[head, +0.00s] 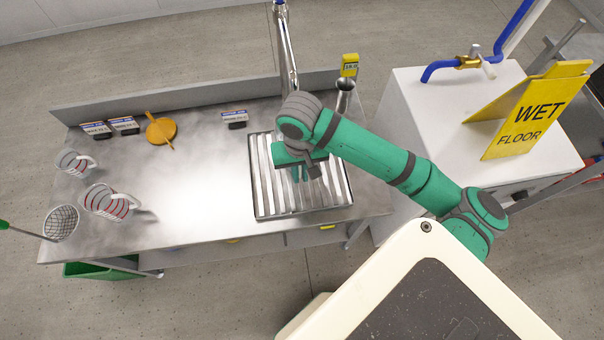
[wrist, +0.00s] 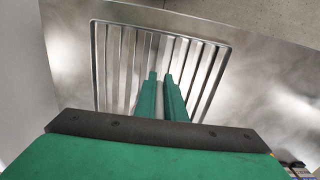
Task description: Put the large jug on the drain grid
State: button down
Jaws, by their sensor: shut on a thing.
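The drain grid (head: 330,188), a steel tray with parallel slats, is set in the bench right of centre; it also shows in the wrist view (wrist: 218,75). My gripper (head: 300,176) is over the grid, fingers pointing down. In the wrist view its two green fingers (wrist: 160,78) are close together with a narrow gap; what they hold cannot be made out. A clear jug with red bands (head: 107,202) stands on the bench at left and looks the larger. A smaller jug with red marks (head: 73,163) is behind it.
A yellow round object (head: 161,130) and several labels line the back. The bench middle is clear.

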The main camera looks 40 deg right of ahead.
jog(key=shift+w+a+f, duration=0.1)
jog(key=shift+w+f, duration=0.05)
jog(key=shift+f, duration=0.55)
jog(key=shift+s+f, duration=0.2)
jog(key=shift+f, duration=0.05)
jog(key=shift+s+d, duration=0.2)
jog(key=shift+s, duration=0.05)
jog(key=shift+f, duration=0.15)
jog(key=c, duration=1.8)
grip_release()
jog(key=shift+a, duration=0.1)
jog(key=shift+w, duration=0.1)
